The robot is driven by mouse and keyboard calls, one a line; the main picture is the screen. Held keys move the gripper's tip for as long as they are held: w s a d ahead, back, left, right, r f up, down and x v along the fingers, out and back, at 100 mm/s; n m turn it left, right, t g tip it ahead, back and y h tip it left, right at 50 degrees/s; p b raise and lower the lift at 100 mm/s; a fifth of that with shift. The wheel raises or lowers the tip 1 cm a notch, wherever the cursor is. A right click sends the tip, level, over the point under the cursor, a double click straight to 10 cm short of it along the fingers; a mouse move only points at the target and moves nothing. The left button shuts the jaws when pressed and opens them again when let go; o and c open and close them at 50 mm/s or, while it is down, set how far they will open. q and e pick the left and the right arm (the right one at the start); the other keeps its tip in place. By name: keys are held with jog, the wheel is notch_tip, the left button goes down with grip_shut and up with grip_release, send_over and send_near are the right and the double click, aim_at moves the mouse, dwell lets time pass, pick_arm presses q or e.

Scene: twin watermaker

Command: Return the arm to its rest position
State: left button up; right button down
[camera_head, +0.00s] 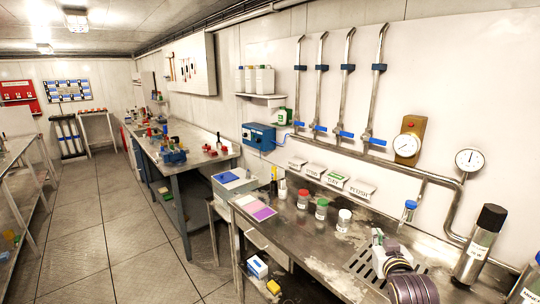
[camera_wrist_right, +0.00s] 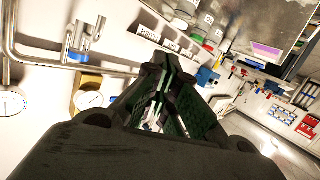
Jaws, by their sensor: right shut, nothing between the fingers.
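My right arm shows at the bottom right of the head view, over the metal counter (camera_head: 325,262). Its gripper (camera_head: 378,240) is a small grey shape near the slotted drain grate, pointing toward the wall. In the right wrist view the gripper (camera_wrist_right: 177,66) has its dark green-lined fingers meeting at the tips, shut and empty. It is apart from the jars and bottles. My left gripper is not in view.
Red-, green- and white-lidded jars (camera_head: 321,208) stand left of my right gripper. A black-capped steel bottle (camera_head: 478,245) stands to its right. Pipes with blue valves (camera_head: 346,134) and gauges (camera_head: 406,146) line the wall. The floor (camera_head: 120,230) at left is clear.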

jog(key=s+a+f+n+g+y, duration=0.1)
jog(key=s+a+f+g, duration=0.25)
jog(key=s+f, duration=0.5)
jog(key=s+a+f+n+g+y, duration=0.1)
jog(key=s+a+f+g, duration=0.25)
jog(key=s+f, duration=0.5)
jog(key=s+a+f+n+g+y, duration=0.1)
jog(key=s+a+f+g, duration=0.25)
jog(key=s+f, duration=0.45)
jog(key=s+d+f+g, duration=0.1)
jog(key=s+f, duration=0.1)
jog(key=f, duration=1.3)
jog(key=s+f+g, duration=0.1)
jog(key=s+f, duration=0.2)
jog(key=f, duration=1.3)
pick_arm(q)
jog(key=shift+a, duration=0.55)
pick_arm(e)
jog(key=s+d+f, duration=0.2)
jog(key=s+f, duration=0.8)
jog(key=s, duration=0.1)
jog(key=s+d+f+g, duration=0.1)
jog(key=s+d+f, duration=0.2)
jog(key=s+f, duration=0.6)
jog(key=shift+s+f, duration=0.35)
jog(key=shift+s, duration=0.5)
